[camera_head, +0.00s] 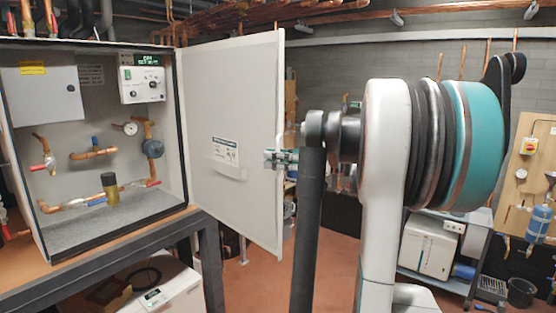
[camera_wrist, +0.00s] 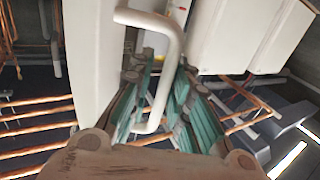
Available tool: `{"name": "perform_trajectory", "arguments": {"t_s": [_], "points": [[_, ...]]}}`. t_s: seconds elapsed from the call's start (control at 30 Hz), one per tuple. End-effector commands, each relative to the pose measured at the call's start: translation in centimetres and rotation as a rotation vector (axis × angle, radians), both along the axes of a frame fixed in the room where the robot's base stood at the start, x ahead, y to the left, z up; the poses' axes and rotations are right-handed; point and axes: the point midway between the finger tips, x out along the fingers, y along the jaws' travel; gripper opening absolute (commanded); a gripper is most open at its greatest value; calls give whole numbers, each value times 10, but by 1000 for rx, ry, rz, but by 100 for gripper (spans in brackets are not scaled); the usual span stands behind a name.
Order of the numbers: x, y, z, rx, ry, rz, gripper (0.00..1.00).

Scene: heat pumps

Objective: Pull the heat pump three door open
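The heat pump door (camera_head: 235,95) is a white panel hinged on the cabinet's right side. It stands swung wide open, and the inside of the cabinet (camera_head: 95,150) shows. In the wrist view, a white bent bar handle (camera_wrist: 169,75) runs between the teal fingers of my gripper (camera_wrist: 163,85). The fingers look spread, with gaps beside the bar, and I see no firm grip. The white panel beside the handle (camera_wrist: 92,60) appears to be the door.
The cabinet stands on a table with a dark frame (camera_head: 212,262). A white unit (camera_head: 165,290) sits below it. At the right are another white unit (camera_head: 428,248), a bucket (camera_head: 521,292) and a wooden panel (camera_head: 528,165). Reddish floor (camera_head: 250,285) shows below the door.

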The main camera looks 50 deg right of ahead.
Motion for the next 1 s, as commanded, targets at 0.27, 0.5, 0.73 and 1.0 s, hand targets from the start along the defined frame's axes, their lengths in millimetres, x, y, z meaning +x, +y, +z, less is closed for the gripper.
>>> {"name": "perform_trajectory", "arguments": {"t_s": [0.27,0.5,0.73,1.0], "points": [[-9,-5,0,0,1,-2,18],[-47,-26,-1,0,1,-4,18],[-83,-46,-1,0,2,-2,18],[-102,-56,-1,1,3,1,18]]}}
